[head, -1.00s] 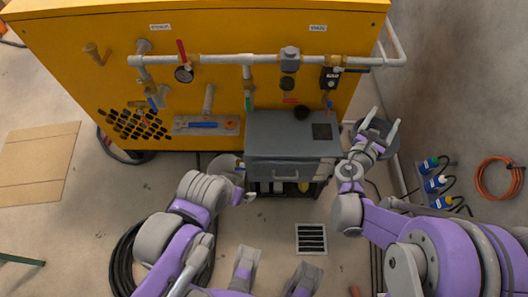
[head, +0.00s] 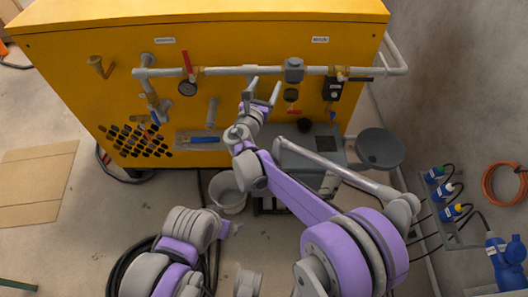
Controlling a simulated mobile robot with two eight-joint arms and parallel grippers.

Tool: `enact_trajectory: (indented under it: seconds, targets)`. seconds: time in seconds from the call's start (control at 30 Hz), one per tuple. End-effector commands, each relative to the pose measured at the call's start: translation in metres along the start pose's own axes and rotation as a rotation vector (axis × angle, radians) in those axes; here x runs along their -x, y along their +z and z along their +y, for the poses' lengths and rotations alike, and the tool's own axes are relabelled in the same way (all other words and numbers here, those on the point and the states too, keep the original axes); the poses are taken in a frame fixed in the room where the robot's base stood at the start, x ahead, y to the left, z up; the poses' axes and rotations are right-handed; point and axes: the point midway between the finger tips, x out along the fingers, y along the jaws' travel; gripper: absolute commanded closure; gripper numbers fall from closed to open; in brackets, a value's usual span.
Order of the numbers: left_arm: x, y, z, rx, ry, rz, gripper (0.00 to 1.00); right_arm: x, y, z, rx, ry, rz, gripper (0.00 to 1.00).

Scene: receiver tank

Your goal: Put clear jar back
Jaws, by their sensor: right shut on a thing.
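My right gripper (head: 263,90) is raised in front of the yellow cabinet, just below the white pipe and left of the grey filter head (head: 293,70). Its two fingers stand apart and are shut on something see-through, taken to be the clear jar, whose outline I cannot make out. A dark round part (head: 291,95) shows below the filter head, apart from it in the picture. My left gripper (head: 233,229) is low at the front, beside the grey bucket; its fingers are too small to read.
The yellow cabinet (head: 80,80) carries the white pipe (head: 225,71), a red-handled valve (head: 187,65) and a gauge (head: 187,88). A grey bucket (head: 228,193) stands on the floor. A grey cart (head: 310,150) is partly behind my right arm, with a round grey dish (head: 380,148) to its right.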

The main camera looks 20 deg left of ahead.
Motion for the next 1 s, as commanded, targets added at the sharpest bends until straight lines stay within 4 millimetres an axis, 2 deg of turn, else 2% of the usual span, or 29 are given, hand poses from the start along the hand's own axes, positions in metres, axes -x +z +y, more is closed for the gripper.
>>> enact_trajectory:
  seconds: [0.2,0.7,0.83,1.0]
  targets:
    - [-0.015,0.006,0.000,0.000,0.000,-0.006,0.00,-0.001,-0.060,0.000,0.000,-0.001,0.001,1.00]
    - [-0.048,0.017,0.000,0.000,0.000,-0.018,0.00,0.000,-0.194,-0.001,0.000,0.000,0.001,1.00]
    - [-0.053,0.018,0.000,0.000,0.000,-0.019,0.00,0.000,-0.217,-0.001,-0.001,-0.001,0.001,1.00]
    - [-0.055,0.019,0.000,0.000,0.000,-0.020,0.00,0.000,-0.229,-0.001,-0.001,0.000,0.000,1.00]
